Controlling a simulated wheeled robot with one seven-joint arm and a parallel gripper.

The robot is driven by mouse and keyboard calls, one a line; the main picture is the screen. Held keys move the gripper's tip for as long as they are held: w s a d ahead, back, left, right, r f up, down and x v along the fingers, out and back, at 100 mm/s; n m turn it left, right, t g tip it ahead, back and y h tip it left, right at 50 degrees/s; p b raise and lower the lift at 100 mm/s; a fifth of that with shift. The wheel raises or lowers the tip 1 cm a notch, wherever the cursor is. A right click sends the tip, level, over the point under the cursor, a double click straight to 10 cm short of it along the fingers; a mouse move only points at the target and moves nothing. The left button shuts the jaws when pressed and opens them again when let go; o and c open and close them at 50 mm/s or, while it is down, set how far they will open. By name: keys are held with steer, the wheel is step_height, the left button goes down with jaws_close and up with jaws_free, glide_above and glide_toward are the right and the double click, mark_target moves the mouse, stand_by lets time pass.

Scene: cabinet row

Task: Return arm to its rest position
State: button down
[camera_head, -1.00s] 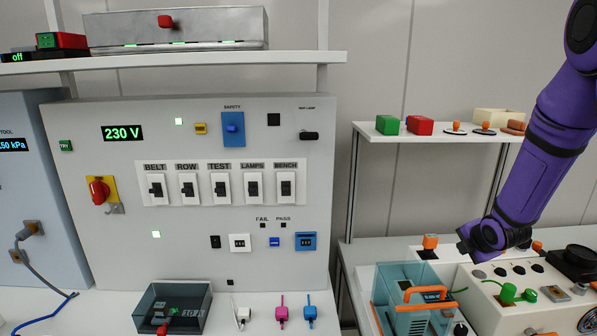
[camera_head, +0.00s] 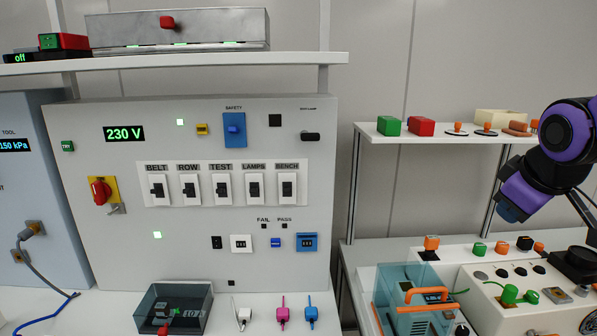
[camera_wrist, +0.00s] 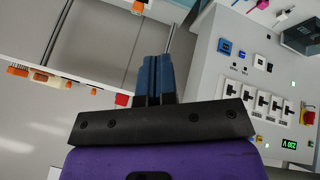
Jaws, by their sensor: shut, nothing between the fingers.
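My purple arm (camera_head: 545,160) is folded at the right edge of the head view. My gripper (camera_head: 508,212) points down and left, in front of the gap between the shelf and the right bench. In the wrist view the blue fingers of my gripper (camera_wrist: 154,75) lie together, shut with nothing between them. The fingers touch nothing that I can see.
The switch panel (camera_head: 130,240) with its 230 V display stands left of my arm. A shelf (camera_head: 440,136) with red and green blocks is behind it. Below are a clear box with orange handles (camera_head: 425,293) and a white console (camera_head: 510,315). The air between panel and arm is free.

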steer(key=s+a+r+m, duration=0.1)
steer(key=s+a+m, duration=0.1)
steer(key=s, duration=0.4)
steer(key=s+a+r+m+g+y, duration=0.1)
steer(key=s+a+m, duration=0.1)
steer(key=s, duration=0.5)
steer(key=shift+s+a+r+m, duration=0.15)
steer(key=shift+a+r+m, duration=0.2)
steer(key=shift+m, duration=0.45)
